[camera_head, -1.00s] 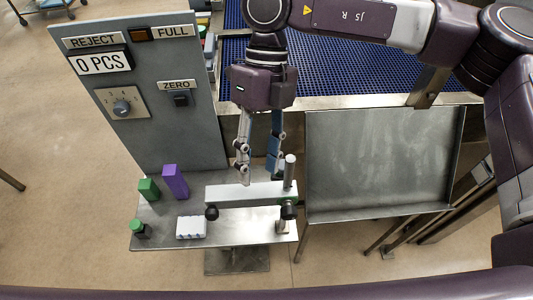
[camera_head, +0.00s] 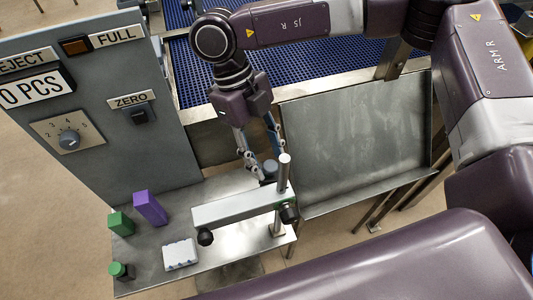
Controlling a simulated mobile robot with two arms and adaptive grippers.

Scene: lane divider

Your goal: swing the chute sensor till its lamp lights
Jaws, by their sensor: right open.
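A grey bar (camera_head: 238,208) is mounted at an upright metal post (camera_head: 283,176) on a steel bench. It has a dark knob (camera_head: 205,237) under its left end and another dark knob (camera_head: 289,213) near the post. I cannot tell for sure which part is the chute sensor. A small dark cylinder (camera_head: 269,170) shows beside the post, behind the bar. My right gripper (camera_head: 265,160) is open, fingers pointing down around or close to this cylinder; contact is unclear. A square amber lamp (camera_head: 75,46) by the FULL label looks unlit. My left gripper is out of view.
A grey panel (camera_head: 100,165) with a dial and ZERO switch stands at left. On the bench (camera_head: 215,268) are a purple block (camera_head: 150,208), a green block (camera_head: 120,223), a green-topped button (camera_head: 121,271) and a white part (camera_head: 180,254). A steel chute tray (camera_head: 355,140) is at right.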

